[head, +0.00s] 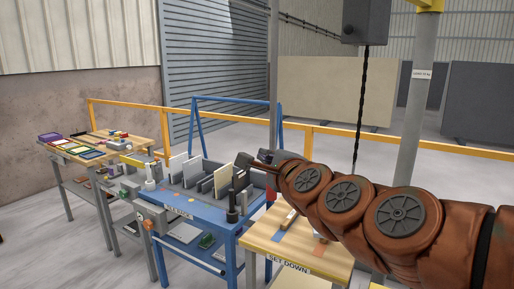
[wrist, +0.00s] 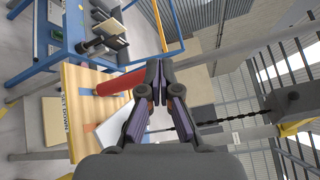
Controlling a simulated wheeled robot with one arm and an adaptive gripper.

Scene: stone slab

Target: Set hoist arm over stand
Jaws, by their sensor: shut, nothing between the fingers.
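The hoist shows at the upper right of the head view: a grey post (head: 409,125) with a load label, a yellow arm part (head: 428,5) on top, and a grey box (head: 366,20) with a dark twisted cable (head: 358,110) hanging down. The wooden stand marked SET DOWN (head: 262,238) is below my arm, partly hidden by it. My gripper (head: 266,158) is shut and empty above the stand's far left side. In the wrist view my gripper (wrist: 158,84) has a red cylinder (wrist: 118,82) close by; contact cannot be told. The cable (wrist: 235,118) is to its right.
A blue rack table (head: 190,205) holding upright slabs stands left of the stand. A wooden bench (head: 85,150) with coloured samples is farther left. A yellow rail (head: 340,133) runs behind. A grey upright pole (head: 273,75) rises beside my gripper. Large slabs (head: 335,92) stand at the back.

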